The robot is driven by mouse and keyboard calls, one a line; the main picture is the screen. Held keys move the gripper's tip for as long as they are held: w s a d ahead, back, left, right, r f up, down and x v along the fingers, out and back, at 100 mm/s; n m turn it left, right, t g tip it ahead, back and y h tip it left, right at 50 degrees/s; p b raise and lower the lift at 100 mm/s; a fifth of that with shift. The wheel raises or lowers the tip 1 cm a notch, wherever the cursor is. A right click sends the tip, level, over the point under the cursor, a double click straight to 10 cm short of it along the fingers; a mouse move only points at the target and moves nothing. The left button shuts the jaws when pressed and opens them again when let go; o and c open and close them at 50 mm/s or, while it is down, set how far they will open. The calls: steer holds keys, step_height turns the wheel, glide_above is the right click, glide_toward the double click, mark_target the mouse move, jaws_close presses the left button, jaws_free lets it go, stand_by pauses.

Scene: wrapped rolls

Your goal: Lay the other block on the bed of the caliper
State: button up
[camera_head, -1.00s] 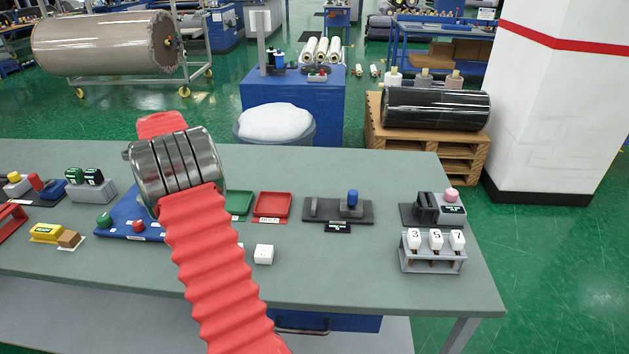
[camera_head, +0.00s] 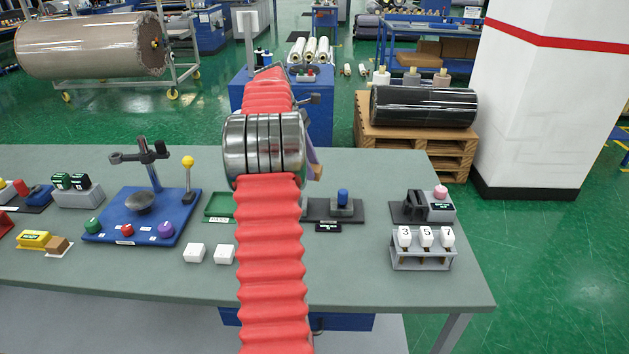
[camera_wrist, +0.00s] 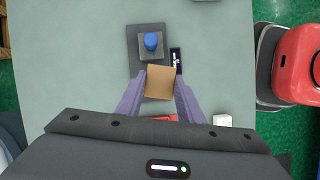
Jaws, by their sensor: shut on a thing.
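My gripper (camera_wrist: 160,92) is shut on a tan block (camera_wrist: 160,82), with one finger on each side of it. In the head view a corner of the tan block (camera_head: 317,172) shows to the right of my arm, above the table. The caliper is a dark bed (camera_head: 367,211) with a blue-knobbed grey slider (camera_head: 342,203) and a small display (camera_head: 327,227). In the wrist view the held block overlaps the end of the caliper bed (camera_wrist: 133,40) away from the slider. My arm hides that end in the head view. Another tan block (camera_head: 57,244) lies beside the yellow device at the left.
A green tray (camera_head: 218,206) is left of my arm. Two white cubes (camera_head: 194,252) sit near the front. A blue stand (camera_head: 120,232) with a post and knobs is farther left. A numbered rack (camera_head: 421,256) stands at the right.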

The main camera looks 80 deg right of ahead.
steer(key=f+n, duration=0.1)
steer(key=f, duration=0.2)
steer(key=s+f+n+h, duration=0.1)
steer(key=f, duration=0.1)
steer(key=shift+s+d+f+n, duration=0.1)
steer(key=shift+d+f+n, duration=0.2)
steer(key=shift+d+f, duration=0.1)
steer(key=shift+f, duration=2.45)
steer(key=shift+f, duration=0.1)
steer(key=shift+f, duration=1.25)
